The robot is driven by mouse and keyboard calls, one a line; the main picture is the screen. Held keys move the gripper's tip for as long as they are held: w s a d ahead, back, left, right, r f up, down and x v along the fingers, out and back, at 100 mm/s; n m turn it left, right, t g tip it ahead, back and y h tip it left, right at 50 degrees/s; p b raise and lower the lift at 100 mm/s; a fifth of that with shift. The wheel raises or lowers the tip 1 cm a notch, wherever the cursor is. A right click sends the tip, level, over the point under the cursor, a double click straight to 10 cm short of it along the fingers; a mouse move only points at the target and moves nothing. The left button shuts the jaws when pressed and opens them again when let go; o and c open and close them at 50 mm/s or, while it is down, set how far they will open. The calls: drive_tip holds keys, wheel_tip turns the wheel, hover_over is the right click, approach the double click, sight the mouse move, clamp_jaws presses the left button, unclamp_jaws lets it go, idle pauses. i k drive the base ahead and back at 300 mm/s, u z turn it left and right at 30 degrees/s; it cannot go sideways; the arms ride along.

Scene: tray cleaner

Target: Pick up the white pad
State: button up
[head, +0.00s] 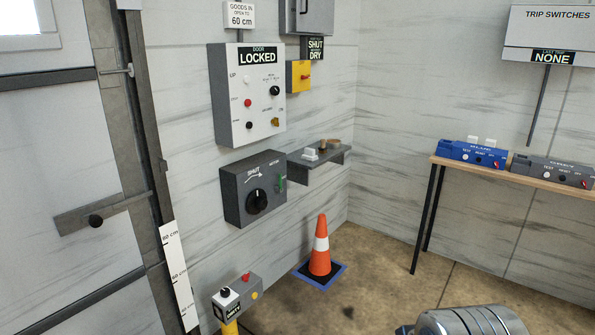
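A small white block (310,154), which looks like the white pad, lies on a dark grey wall shelf (330,163). It sits near the shelf's left part, beside small brown items (328,146). It is too small to make out its exact shape. Two other small white pieces (481,140) stand on top of a blue switch box at the right, and I cannot tell what they are.
A grey box with a black knob (253,189) is mounted left of the shelf. An orange cone (320,246) stands on the floor below it. A wooden bench (520,178) is at the right, and a control box (237,290) on a yellow post is in front.

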sight(310, 155)
drive_tip(key=z, duration=0.25)
drive_tip(key=i, duration=0.85)
drive_tip(key=z, duration=0.3)
drive_tip(key=i, duration=1.6)
drive_tip(key=u, duration=0.55)
drive_tip(key=i, duration=0.7)
drive_tip(key=u, duration=1.05)
drive_tip(key=i, duration=0.75)
drive_tip(key=u, duration=0.45)
